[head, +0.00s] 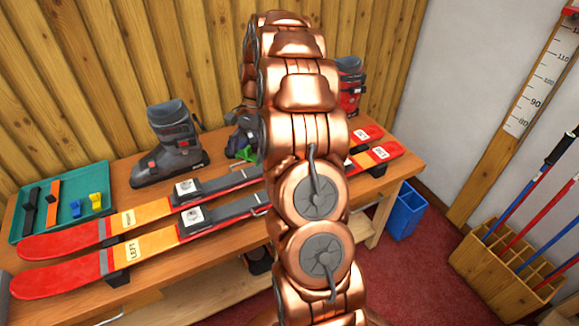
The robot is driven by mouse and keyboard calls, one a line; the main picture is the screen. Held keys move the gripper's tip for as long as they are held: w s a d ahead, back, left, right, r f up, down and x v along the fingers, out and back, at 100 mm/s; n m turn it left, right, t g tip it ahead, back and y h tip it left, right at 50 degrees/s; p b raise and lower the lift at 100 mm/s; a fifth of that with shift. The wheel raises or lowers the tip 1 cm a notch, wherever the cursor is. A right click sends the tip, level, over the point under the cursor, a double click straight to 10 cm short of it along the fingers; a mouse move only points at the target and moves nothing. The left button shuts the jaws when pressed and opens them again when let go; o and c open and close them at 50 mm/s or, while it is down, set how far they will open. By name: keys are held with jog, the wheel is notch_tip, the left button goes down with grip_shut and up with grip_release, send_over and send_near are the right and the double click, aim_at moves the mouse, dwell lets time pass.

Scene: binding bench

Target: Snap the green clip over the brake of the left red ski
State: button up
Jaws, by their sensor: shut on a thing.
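Two red skis with orange bands lie side by side across the wooden bench. The left ski (65,276), marked LEFT, is nearer me; the right ski (65,241) lies behind it. Each carries a dark binding; the left one's binding (222,213) runs behind my copper arm, which hides the middle of both skis and any brake there. My gripper (243,148), partly hidden by the arm, is shut on the green clip (247,154). It appears beyond the skis, near the bench's back; its height above the bench is hard to tell.
A teal tray (17,226) at the bench's left holds dark and orange strips and blue and yellow clips. A grey boot (172,150) and a red-black boot (348,92) stand at the back. A blue bin (406,211) and wooden pole rack (489,283) stand right.

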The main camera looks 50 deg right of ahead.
jog(key=s+d+f+m+t+b, duration=0.3)
jog(key=s+d+f+m+b, duration=0.15)
jog(key=s+d+m, duration=0.35)
jog(key=shift+n, duration=0.4)
jog(key=shift+w+d+f+b, duration=0.25)
jog(key=shift+f+b, duration=0.25)
jog(key=shift+f, duration=0.25)
jog(key=shift+w+d+f+b, duration=0.2)
jog(key=shift+f+b, duration=0.25)
jog(key=shift+f, duration=0.35)
jog(key=shift+w+d+f+b, duration=0.15)
jog(key=shift+d+f+b, duration=0.1)
jog(key=shift+f+b, duration=0.4)
jog(key=shift+f, duration=0.9)
jog(key=o, duration=0.5)
jog(key=c, duration=0.6)
jog(key=shift+p, duration=0.35)
